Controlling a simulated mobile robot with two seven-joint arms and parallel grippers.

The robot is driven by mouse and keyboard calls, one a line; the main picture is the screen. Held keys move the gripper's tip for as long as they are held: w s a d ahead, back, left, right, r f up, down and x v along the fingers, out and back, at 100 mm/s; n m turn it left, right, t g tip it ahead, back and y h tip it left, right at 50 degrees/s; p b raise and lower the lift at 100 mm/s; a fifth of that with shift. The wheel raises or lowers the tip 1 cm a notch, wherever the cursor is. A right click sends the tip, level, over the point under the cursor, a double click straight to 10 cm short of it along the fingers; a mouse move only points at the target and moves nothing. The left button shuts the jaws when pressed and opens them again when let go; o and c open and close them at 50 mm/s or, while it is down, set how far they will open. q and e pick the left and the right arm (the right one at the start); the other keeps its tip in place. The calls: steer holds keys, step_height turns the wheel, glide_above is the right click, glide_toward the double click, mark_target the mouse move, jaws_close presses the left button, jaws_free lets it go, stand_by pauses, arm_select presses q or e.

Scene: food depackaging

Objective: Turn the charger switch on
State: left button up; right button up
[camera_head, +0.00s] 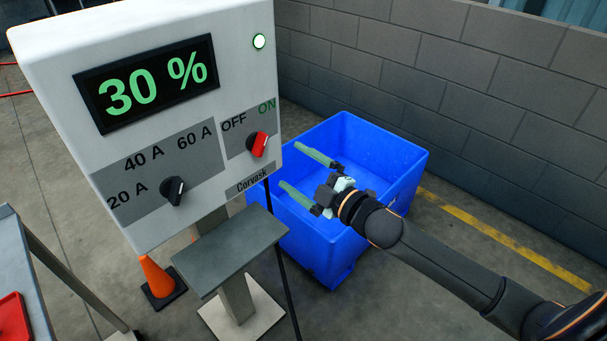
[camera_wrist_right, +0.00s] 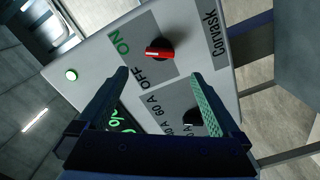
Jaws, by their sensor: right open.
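The charger (camera_head: 215,95) is a white box with a display reading 30 % (camera_head: 146,82) and a lit lamp (camera_head: 259,41). Its red switch (camera_head: 258,145) sits under the OFF and ON labels, its pointer toward ON in the head view. The red switch also shows in the right wrist view (camera_wrist_right: 159,50), beyond and between the fingers. A black current knob (camera_head: 174,190) is at the lower left of the panel. My right gripper (camera_head: 306,174) is open and empty, to the right of the panel and apart from the switch. My left gripper is not in view.
A blue bin (camera_head: 398,170) stands behind my right gripper, against a grey block wall (camera_head: 490,90). A grey shelf (camera_head: 230,252) juts out below the charger on its post. An orange cone (camera_head: 157,277) stands at lower left. A table with a red item (camera_head: 12,318) is at the left edge.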

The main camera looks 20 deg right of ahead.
steer(key=shift+v, duration=0.9)
steer(key=s+a+f+m+g+h+p, duration=0.1)
steer(key=s+a+f+m+g+h, duration=0.1)
steer(key=s+f+m, duration=0.5)
steer(key=s+a+f+m+g+h+p, duration=0.1)
steer(key=s+a+f+m+g, duration=0.2)
steer(key=s+f, duration=1.3)
step_height(320, 180, down, 4)
steer(key=m+g, duration=0.2)
steer(key=m, duration=0.1)
steer(key=shift+a+m+g+h, duration=0.3)
steer(key=shift+a+m+h, duration=0.1)
